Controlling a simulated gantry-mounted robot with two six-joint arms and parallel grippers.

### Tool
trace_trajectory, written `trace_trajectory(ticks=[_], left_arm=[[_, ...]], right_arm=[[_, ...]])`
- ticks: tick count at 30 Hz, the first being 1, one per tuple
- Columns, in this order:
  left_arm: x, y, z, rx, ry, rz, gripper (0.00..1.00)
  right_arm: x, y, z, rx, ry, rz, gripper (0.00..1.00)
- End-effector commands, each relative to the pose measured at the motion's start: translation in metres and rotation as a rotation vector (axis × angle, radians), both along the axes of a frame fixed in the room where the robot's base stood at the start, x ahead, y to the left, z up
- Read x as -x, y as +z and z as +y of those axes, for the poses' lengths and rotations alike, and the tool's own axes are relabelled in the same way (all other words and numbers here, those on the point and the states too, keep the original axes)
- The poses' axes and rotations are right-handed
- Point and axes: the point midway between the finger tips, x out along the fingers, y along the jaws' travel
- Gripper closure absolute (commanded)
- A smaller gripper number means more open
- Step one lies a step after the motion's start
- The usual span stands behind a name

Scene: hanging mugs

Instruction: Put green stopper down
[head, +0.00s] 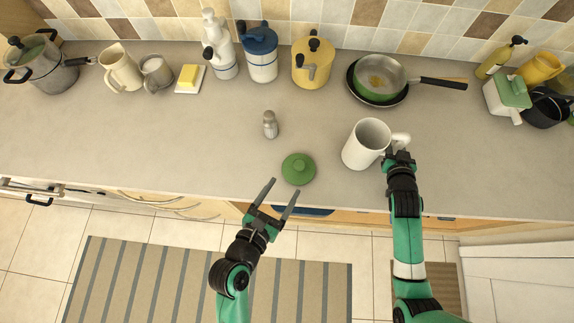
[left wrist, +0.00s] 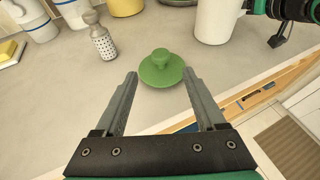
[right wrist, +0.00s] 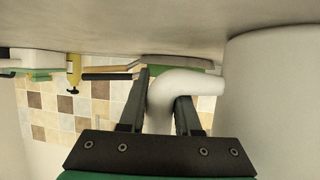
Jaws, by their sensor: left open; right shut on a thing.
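The green stopper (head: 298,169), a round lid with a knob on top, sits on the counter near its front edge. It also shows in the left wrist view (left wrist: 161,69), resting knob up beyond my fingertips. My left gripper (head: 281,191) is open and empty, just in front of the stopper, with its fingers pointing toward it and apart from it. My right gripper (head: 398,158) is shut on the handle of a large white mug (head: 366,146). In the right wrist view the handle (right wrist: 187,84) lies between the fingers. Whether the mug touches the counter I cannot tell.
A small shaker (head: 270,124) stands behind the stopper. A pan (head: 380,80), a yellow moka pot (head: 312,62), a blue-lidded jar (head: 261,52) and a butter dish (head: 189,79) line the back. The counter (head: 150,135) is bare at left of the stopper.

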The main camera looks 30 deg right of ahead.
Motion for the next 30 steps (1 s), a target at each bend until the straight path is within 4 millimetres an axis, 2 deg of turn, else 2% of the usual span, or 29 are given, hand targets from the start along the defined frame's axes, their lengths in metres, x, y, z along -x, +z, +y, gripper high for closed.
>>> trace_trajectory(ticks=[4, 15, 17, 19, 20, 23, 26, 27, 29, 30], left_arm=[[0.005, 0.003, 0.006, 0.0, -0.001, 0.0, 0.28], [0.004, 0.004, 0.006, -0.001, -0.002, -0.005, 0.28], [0.0, 0.01, 0.007, -0.012, -0.004, -0.036, 0.28], [-0.012, 0.025, 0.009, -0.048, -0.01, -0.124, 0.28], [-0.019, 0.035, 0.012, -0.074, -0.013, -0.183, 0.28], [-0.053, 0.088, 0.025, -0.216, -0.018, -0.472, 0.28], [-0.089, 0.163, 0.049, -0.455, 0.007, -0.847, 0.28], [-0.1, 0.196, 0.062, -0.577, 0.028, -1.001, 0.28], [-0.113, 0.247, 0.083, -0.777, 0.071, -1.217, 0.28], [-0.117, 0.281, 0.098, -0.923, 0.107, -1.347, 0.28]], right_arm=[[0.0, 0.0, 0.0, -0.001, 0.0, 0.001, 1.0], [0.0, 0.0, 0.0, -0.001, 0.0, 0.001, 1.0], [0.0, 0.0, 0.0, -0.001, 0.0, 0.001, 1.0], [0.0, 0.0, 0.0, -0.001, 0.0, 0.001, 1.0], [0.0, 0.0, 0.0, -0.001, 0.0, 0.001, 1.0], [0.0, 0.0, 0.0, -0.001, 0.0, 0.001, 1.0], [0.0, 0.0, 0.0, -0.001, 0.0, 0.001, 1.0], [0.0, 0.0, 0.0, -0.001, 0.0, 0.001, 1.0], [0.0, 0.0, 0.0, -0.001, 0.0, 0.001, 1.0], [0.0, 0.0, 0.0, -0.001, 0.0, 0.001, 1.0]])
